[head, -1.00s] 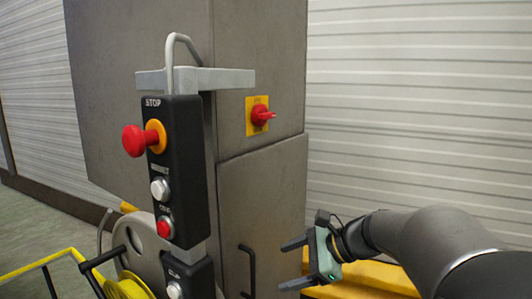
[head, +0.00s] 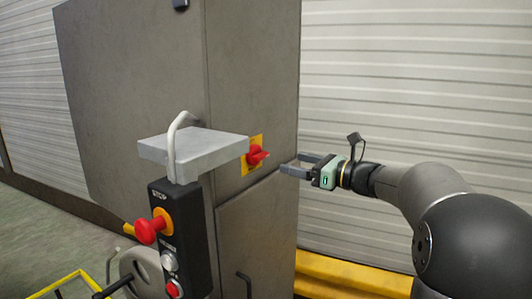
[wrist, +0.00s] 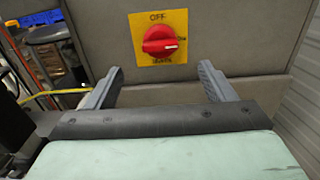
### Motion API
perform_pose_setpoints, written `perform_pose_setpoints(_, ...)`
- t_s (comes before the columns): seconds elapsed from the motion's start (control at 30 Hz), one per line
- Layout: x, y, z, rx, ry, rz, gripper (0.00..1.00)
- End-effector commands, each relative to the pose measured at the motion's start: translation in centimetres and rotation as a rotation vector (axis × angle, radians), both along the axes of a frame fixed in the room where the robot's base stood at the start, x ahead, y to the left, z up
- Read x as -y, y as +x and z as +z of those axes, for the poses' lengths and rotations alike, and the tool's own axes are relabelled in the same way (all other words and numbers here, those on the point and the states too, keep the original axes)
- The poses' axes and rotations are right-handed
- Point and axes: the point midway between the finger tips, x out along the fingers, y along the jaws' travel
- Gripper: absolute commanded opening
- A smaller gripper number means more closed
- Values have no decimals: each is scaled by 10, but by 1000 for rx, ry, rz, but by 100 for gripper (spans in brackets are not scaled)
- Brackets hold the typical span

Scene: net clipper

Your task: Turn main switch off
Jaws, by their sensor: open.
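The main switch is a red rotary knob (head: 257,156) on a yellow plate (head: 245,168), fixed to the grey cabinet's side. In the wrist view the red knob (wrist: 165,40) lies ahead of and between my fingers, on a yellow plate (wrist: 140,20) marked OFF at the top. The knob's white mark points right, away from the OFF label. My gripper (head: 292,166) is open and empty, just right of the switch in the head view. The fingertips (wrist: 160,80) also show in the wrist view, wide apart and not touching the knob.
The grey cabinet (head: 240,70) fills the middle. A black control box (head: 180,230) with a red stop button (head: 148,230) stands in front, under a grey bracket (head: 195,150). A yellow beam (head: 345,275) runs low at right, before a ribbed wall (head: 420,80).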

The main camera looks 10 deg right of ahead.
Motion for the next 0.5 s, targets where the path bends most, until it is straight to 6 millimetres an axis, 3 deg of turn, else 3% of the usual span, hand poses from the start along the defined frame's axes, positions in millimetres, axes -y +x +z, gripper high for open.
perform_pose_setpoints(0.2,-36,34,2,-2,1,4,76)
perform_pose_setpoints(0.5,-67,66,1,-1,-1,2,76)
